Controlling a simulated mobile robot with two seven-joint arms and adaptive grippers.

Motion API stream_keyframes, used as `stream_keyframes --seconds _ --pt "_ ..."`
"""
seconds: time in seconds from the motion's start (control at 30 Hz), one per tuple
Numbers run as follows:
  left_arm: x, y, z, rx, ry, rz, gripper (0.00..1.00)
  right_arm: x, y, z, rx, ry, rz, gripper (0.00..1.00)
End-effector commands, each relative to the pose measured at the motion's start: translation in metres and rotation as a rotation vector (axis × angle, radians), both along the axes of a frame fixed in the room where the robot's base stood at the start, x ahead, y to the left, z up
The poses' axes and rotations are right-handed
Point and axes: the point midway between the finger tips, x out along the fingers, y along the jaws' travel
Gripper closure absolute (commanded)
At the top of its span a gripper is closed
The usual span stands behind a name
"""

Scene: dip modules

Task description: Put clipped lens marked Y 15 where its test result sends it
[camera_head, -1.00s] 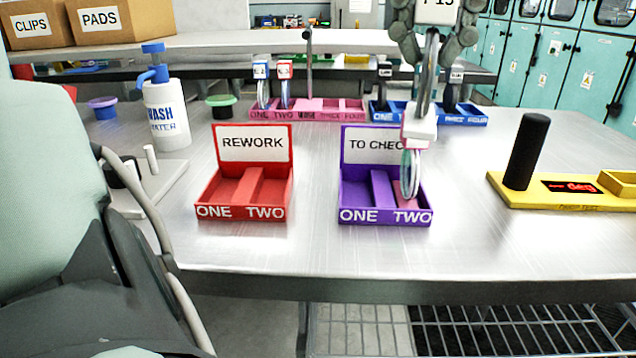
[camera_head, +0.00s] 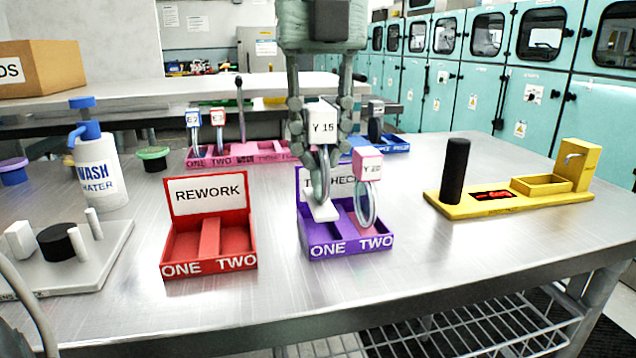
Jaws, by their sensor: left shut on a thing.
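The clipped lens marked Y 15 (camera_head: 322,180) hangs upright from its white clip, with a white piece at its lower end. My left gripper (camera_head: 320,120) is shut on that clip. The lens is in front of the TO CHECK sign, over the ONE side of the purple tray (camera_head: 350,246); I cannot tell whether it touches the tray. Another lens (camera_head: 366,206) with a pink clip stands in compartment TWO; its label starts with Y. The red REWORK tray (camera_head: 208,266) is empty. My right gripper is not in view.
A yellow test stand (camera_head: 470,208) with a black post and an unreadable red display is at right. A pink rack (camera_head: 200,160) with several clipped items and a blue rack (camera_head: 398,146) stand behind. A wash bottle (camera_head: 96,172) and white fixture (camera_head: 85,270) are at left.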

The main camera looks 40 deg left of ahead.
Motion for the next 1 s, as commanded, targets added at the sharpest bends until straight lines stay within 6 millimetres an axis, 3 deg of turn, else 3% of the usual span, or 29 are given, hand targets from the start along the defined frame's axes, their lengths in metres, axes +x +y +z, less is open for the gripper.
stream_keyframes --seconds 0.1,0.27,0.63,1.0 --pt "0.018 0.012 -0.012 -0.002 0.002 0.002 1.0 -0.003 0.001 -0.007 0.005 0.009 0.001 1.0" --pt "0.03 0.021 -0.021 -0.001 0.001 0.0 1.0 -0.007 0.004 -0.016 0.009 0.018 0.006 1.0" --pt "0.031 0.022 -0.061 -0.001 -0.001 0.0 1.0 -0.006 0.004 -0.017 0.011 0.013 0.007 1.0" --pt "0.031 0.022 -0.065 0.0 -0.003 0.001 1.0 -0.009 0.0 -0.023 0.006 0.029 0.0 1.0"
